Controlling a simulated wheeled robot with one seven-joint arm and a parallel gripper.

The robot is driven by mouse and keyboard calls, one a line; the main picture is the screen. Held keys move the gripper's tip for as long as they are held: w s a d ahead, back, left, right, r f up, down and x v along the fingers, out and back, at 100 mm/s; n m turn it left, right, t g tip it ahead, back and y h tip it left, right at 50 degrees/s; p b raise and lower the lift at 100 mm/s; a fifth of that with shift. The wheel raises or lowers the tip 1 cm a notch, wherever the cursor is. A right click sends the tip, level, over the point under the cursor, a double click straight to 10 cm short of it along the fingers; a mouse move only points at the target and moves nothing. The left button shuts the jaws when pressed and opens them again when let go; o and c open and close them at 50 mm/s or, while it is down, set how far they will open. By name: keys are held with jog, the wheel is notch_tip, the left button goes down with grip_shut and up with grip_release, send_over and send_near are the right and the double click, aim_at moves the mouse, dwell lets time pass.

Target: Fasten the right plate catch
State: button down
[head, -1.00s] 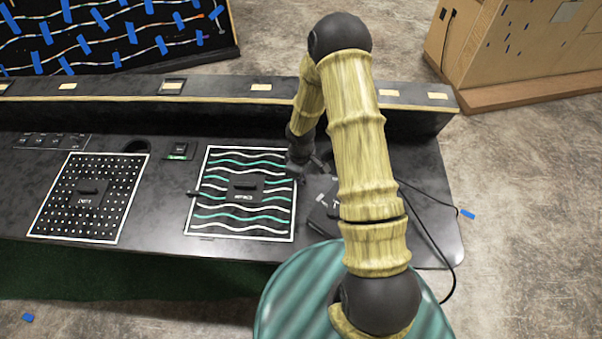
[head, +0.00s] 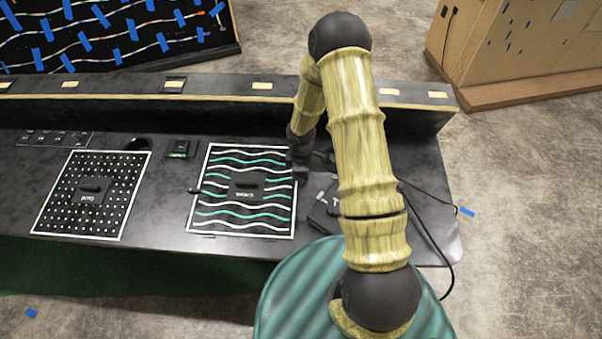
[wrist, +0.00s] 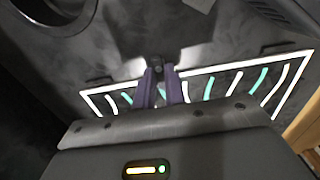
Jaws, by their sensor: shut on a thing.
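The wave-pattern plate (head: 243,215), with teal and white wavy lines inside a white border, lies flat in the console top. It also shows in the wrist view (wrist: 206,92), partly hidden behind my gripper. A small dark left catch (head: 194,190) sticks out at its left edge. My gripper (head: 299,172) is at the plate's right edge. In the wrist view its purple fingers (wrist: 160,85) are close together, shut on a small dark piece at their tips, apparently the right plate catch. That piece is mostly hidden, so its angle cannot be told.
A dotted plate (head: 92,215) lies further left on the console (head: 160,215). A dark box (head: 325,212) and cables lie right of the wave plate, partly behind my arm. A raised ledge (head: 215,92) runs along the back. A wooden cabinet (head: 520,50) stands at the back right.

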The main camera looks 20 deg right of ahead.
jog(key=c, duration=1.5)
grip_release()
jog(key=shift+o, duration=0.2)
jog(key=shift+r, duration=0.15)
notch_tip(320, 180, up, 17)
jog(key=shift+r, duration=0.15)
jog(key=s+r+m+t, duration=0.2)
jog(key=s+r+m, duration=0.8)
jog(key=s+m, duration=0.4)
jog(key=shift+d+r+m+t, duration=0.3)
jog(key=shift+d+r, duration=0.05)
jog(key=shift+d, duration=0.1)
